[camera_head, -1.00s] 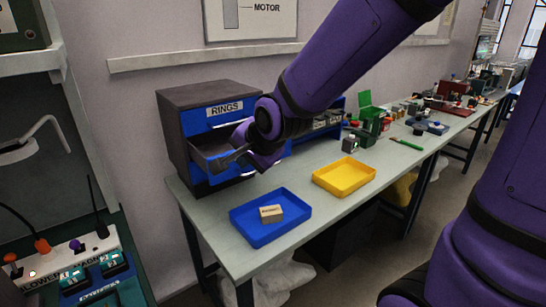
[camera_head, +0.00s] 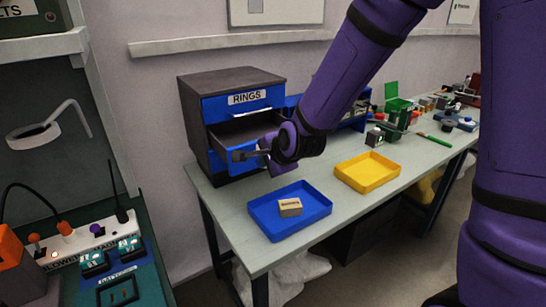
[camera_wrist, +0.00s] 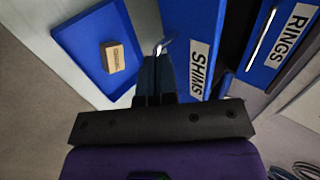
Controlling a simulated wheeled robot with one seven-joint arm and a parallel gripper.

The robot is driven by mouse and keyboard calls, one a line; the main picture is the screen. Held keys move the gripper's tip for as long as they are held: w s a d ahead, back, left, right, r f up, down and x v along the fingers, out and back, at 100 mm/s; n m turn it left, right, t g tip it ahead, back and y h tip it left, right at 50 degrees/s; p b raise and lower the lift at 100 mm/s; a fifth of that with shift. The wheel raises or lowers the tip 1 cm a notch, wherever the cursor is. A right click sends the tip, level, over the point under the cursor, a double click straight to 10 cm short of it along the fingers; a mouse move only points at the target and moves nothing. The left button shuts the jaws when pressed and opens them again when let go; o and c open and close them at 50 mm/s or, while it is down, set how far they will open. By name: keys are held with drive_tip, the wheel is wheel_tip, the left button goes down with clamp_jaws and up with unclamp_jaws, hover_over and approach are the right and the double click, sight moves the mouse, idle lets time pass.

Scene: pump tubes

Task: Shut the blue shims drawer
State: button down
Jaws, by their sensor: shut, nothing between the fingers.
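The blue shims drawer (camera_head: 243,166) is the middle drawer of a dark cabinet (camera_head: 190,125) and stands pulled out, with its open top showing. Its blue front with the SHIMS label (camera_wrist: 197,68) fills the top middle of the wrist view. A metal handle (camera_wrist: 163,47) sticks out from that front. My gripper (camera_head: 250,154) is shut and empty in front of the drawer. In the wrist view its closed fingers (camera_wrist: 156,62) lie beside the drawer front, with the tips close to the handle. I cannot tell whether they touch it.
The RINGS drawer (camera_head: 245,101) above is closed. A blue tray (camera_head: 318,208) with a small labelled box (camera_head: 290,207) lies in front of the cabinet on the bench. A yellow tray (camera_head: 367,184) is to its right.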

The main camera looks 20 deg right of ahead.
sight(251, 160)
drive_tip(key=w, duration=0.1)
drive_tip(key=w+a+f, duration=0.1)
drive_tip(key=w, duration=0.1)
drive_tip(key=w+f, duration=0.1)
drive_tip(key=w, duration=0.1)
drive_tip(key=shift+a+f, duration=0.15)
drive_tip(key=shift+a, duration=0.25)
drive_tip(key=shift+w+a, duration=0.15)
drive_tip(key=shift+w, duration=0.45)
